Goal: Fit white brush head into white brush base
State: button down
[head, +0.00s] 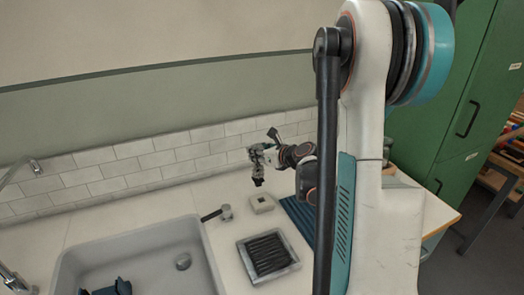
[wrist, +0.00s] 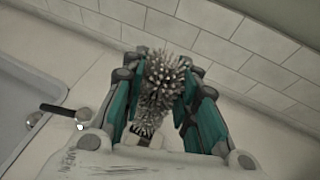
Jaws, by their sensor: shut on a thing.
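My gripper (wrist: 160,78) is shut on the white brush head (wrist: 163,82), whose spiky, pale grey bristles fill the space between the teal fingers in the wrist view. In the head view my gripper (head: 258,178) hangs over the counter near the tiled wall. The white brush base (head: 262,203) is a small pale block with a dark spot on top. It sits on the counter just below my gripper, with a visible gap between them. In the wrist view a pale block partly shows beneath the bristles; the brush head's lower end is hidden.
A sink (head: 140,262) lies to the left. A black-handled tool (head: 215,214) lies between sink and base. A grey-rimmed tray (head: 246,262) with dark slats stands in front, and a blue ribbed mat (head: 299,214) lies right. The tiled wall (head: 150,163) is close behind.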

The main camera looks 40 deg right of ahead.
aim_at(262, 178)
jog(key=shift+s+d+f+b, duration=0.1)
jog(key=shift+d+f+b, duration=0.1)
jog(key=shift+f+b, duration=0.9)
jog(key=shift+d+f+b, duration=0.25)
jog(key=shift+f+b, duration=0.55)
jog(key=shift+f, duration=0.65)
jog(key=shift+s+d+f+b, duration=0.1)
jog(key=shift+d+f+b, duration=0.1)
jog(key=shift+f+b, duration=0.9)
jog(key=shift+f, duration=0.15)
jog(key=shift+f+b, duration=0.15)
jog(key=shift+b, duration=0.2)
jog(key=shift+f+b, duration=1.3)
jog(key=shift+b, duration=0.1)
dwell(2.3)
